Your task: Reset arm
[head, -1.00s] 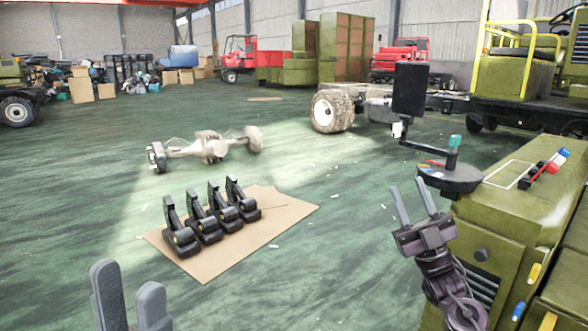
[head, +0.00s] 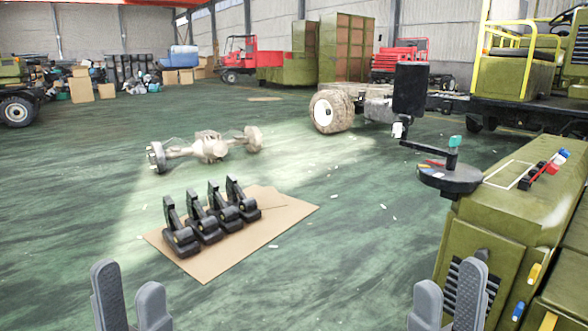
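My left gripper (head: 131,296) shows at the bottom left of the head view. Its two grey fingers stand apart with nothing between them. My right gripper (head: 448,296) shows at the bottom, right of centre. Its two grey fingers also stand apart and hold nothing. The rest of both arms is out of the picture. The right gripper is in front of the green cabinet's near side.
Several black pedal-like parts (head: 210,218) stand on a cardboard sheet (head: 285,208) on the floor. A green cabinet (head: 510,230) with a round black tray (head: 449,180) is at the right. An axle (head: 208,147) lies farther off. Open green floor lies between.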

